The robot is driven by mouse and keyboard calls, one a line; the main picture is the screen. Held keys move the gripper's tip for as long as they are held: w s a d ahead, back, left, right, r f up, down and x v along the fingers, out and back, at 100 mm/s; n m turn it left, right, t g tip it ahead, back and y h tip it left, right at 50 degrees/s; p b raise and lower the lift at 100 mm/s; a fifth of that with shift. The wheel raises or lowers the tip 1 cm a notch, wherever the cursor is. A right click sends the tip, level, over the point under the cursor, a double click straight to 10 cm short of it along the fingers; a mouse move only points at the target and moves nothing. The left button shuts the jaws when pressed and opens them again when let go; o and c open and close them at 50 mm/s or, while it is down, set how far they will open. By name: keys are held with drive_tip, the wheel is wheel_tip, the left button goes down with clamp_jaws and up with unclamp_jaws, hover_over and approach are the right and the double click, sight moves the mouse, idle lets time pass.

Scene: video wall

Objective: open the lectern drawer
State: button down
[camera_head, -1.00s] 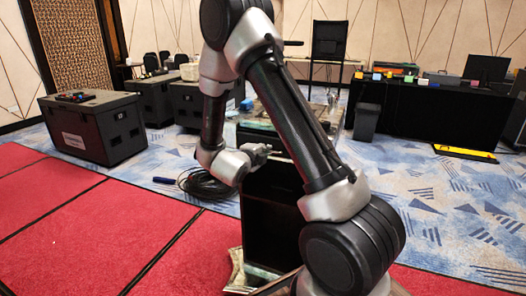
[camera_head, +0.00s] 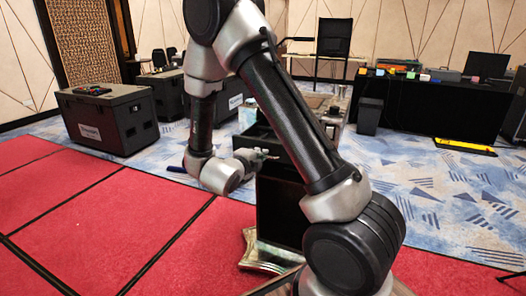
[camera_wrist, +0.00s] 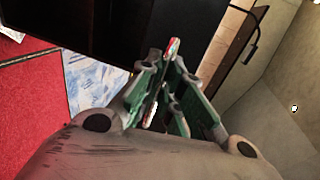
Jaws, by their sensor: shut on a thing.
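The lectern (camera_head: 282,212) is a dark upright stand with a glossy top, partly hidden behind my arm in the head view. Its drawer (camera_head: 252,133) shows near the top as a dark box that appears pulled out, with its inside partly visible. My gripper (camera_head: 270,154) is at the drawer's front, and its fingers look small there. In the wrist view my gripper (camera_wrist: 165,78) has its green-padded fingers close together, shut on the drawer handle. The handle is mostly hidden between the fingers. A black panel (camera_wrist: 108,25) lies just beyond them.
A black case (camera_head: 108,118) stands at the left on the carpet edge. A dark-draped table (camera_head: 430,108) with small coloured items stands at the back right. A black bin (camera_head: 369,115) and a yellow floor piece (camera_head: 464,146) are near it. Red carpet (camera_head: 110,215) is open at the left.

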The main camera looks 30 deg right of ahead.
drive_tip(key=f+v, duration=0.1)
drive_tip(key=v, duration=0.5)
drive_tip(key=shift+s+a+f, duration=0.1)
drive_tip(key=shift+f, duration=0.05)
drive_tip(key=c, duration=1.6)
unclamp_jaws()
drive_tip(key=shift+o, duration=0.2)
drive_tip(key=v, duration=1.2)
drive_tip(key=shift+f, duration=0.1)
